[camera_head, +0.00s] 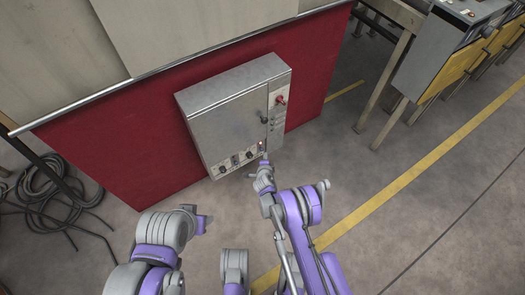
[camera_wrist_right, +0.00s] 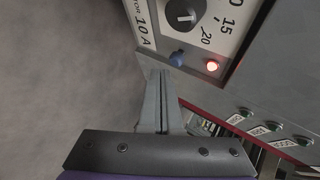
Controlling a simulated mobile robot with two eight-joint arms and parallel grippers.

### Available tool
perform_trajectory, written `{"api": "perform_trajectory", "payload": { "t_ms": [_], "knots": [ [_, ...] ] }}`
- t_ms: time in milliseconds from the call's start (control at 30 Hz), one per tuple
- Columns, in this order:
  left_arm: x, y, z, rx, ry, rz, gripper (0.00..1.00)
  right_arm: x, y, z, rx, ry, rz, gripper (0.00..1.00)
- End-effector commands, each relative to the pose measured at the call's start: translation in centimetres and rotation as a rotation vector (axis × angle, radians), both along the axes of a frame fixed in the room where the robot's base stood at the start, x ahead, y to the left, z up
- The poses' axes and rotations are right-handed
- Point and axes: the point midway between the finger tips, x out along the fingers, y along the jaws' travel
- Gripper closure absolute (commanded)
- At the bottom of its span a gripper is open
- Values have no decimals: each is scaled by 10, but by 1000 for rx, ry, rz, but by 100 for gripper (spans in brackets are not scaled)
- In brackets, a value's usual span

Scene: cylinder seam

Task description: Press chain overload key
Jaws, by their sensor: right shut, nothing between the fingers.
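A grey control box (camera_head: 228,112) is mounted on a red panel. In the right wrist view a small blue key (camera_wrist_right: 177,58) sits below a black dial (camera_wrist_right: 182,14) on a panel lettered "10 A", beside a glowing red lamp (camera_wrist_right: 212,66). My right gripper (camera_wrist_right: 160,74) is shut and empty, its fingertips just below and left of the blue key. I cannot tell whether they touch it. In the head view my right gripper (camera_head: 264,162) is at the box's lower right corner.
The red panel (camera_head: 110,150) rises behind the box. Black cables (camera_head: 62,190) lie on the floor at the left. A grey and yellow cabinet (camera_head: 440,55) stands at the upper right. A yellow line (camera_head: 405,178) crosses the open floor. Several green indicators (camera_wrist_right: 273,126) sit below the dial panel.

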Motion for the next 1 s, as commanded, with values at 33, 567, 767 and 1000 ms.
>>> {"api": "perform_trajectory", "payload": {
  "t_ms": [33, 567, 767, 1000],
  "knots": [
    [0, 0, 0, 0, 0, 0, 50, 0, 0, 0, 0, 0, 0, 100],
    [1, 0, -4, 0, 0, 0, 50, 5, 4, -1, 0, 0, 0, 100],
    [1, 0, -4, 0, 0, 0, 50, 7, 5, 0, 0, 0, 0, 100],
    [1, 0, -4, 0, 0, 0, 50, 7, 5, 0, 0, 0, 0, 100]
  ]
}}
